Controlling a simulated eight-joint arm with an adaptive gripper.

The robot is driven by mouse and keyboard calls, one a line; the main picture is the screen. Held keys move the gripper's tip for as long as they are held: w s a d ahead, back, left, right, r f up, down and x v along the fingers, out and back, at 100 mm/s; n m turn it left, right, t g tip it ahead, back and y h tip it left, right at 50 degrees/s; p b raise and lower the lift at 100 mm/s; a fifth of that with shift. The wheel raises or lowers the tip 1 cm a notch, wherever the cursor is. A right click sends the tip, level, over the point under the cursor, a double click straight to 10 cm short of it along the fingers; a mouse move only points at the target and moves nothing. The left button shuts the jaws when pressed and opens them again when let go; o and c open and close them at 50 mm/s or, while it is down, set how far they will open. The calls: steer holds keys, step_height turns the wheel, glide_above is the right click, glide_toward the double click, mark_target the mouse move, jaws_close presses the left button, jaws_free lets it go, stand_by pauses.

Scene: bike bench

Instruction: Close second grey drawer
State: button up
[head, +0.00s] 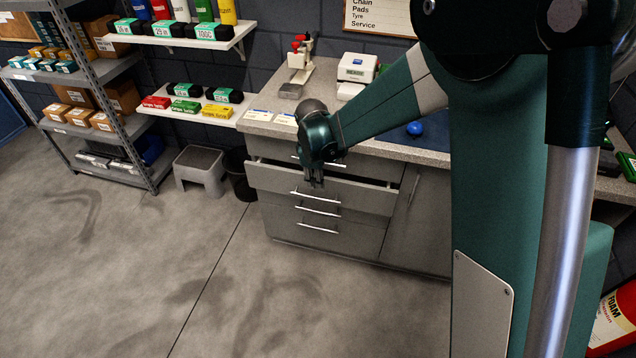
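The grey drawer unit (290,236) stands under the speckled worktop, with several drawers that have bar handles. The second drawer (360,197) from the top is pulled out, and a dark gap shows behind its front's upper edge. Its silver handle (305,195) runs across the front. The other drawers look shut. My gripper (315,183) points down at the front of the second drawer, close above its handle. My wrist hides part of the top drawer. I cannot tell whether the fingers touch the drawer, or how far apart they are.
The worktop (432,154) overhangs the drawers and carries a stand with red knobs (300,62), a white device (357,67) and a blue ball (415,128). A grey step stool (200,170) and a black bin (238,172) stand to the left. The floor in front is clear.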

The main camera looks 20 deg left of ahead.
steer(key=shift+s+r, duration=0.1)
steer(key=shift+r, duration=0.25)
jaws_close()
steer(key=s+m+t+h+p, duration=0.1)
steer(key=m, duration=1)
steer(key=s+m+t+h+p, duration=0.1)
steer(key=s+m+h+p, duration=0.1)
steer(key=m, duration=1)
steer(key=s+m+t+h+p, duration=0.1)
steer(key=s+m+p, duration=0.1)
steer(key=m, duration=0.9)
steer(key=shift+d+r+m+t+h, duration=0.3)
steer(key=shift+r+m, duration=0.05)
steer(key=shift+m, duration=0.05)
